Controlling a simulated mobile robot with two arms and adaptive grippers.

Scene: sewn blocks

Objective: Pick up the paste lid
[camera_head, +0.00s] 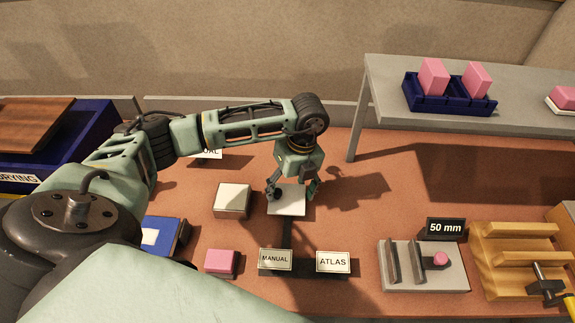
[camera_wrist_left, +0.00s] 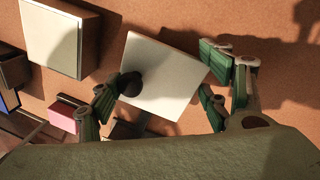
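The paste lid seems to be the pale square plate (camera_head: 288,207) with a dark round knob, lying below my left gripper (camera_head: 292,190) in the head view. In the left wrist view the plate (camera_wrist_left: 170,85) is tilted across the picture, with its knob (camera_wrist_left: 130,84) near the left finger. My left gripper (camera_wrist_left: 160,98) is open, its green-padded fingers to either side of the plate; the right finger overlaps its right corner. I cannot tell whether the fingers touch it. My right gripper is not in view.
A cream-topped block (camera_head: 232,198) stands just left of the plate. A pink block (camera_head: 221,262), MANUAL (camera_head: 275,260) and ATLAS (camera_head: 333,262) signs, and a grey fixture (camera_head: 432,277) stand nearer. A grey raised shelf (camera_head: 400,72) holds a blue rack (camera_head: 450,105).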

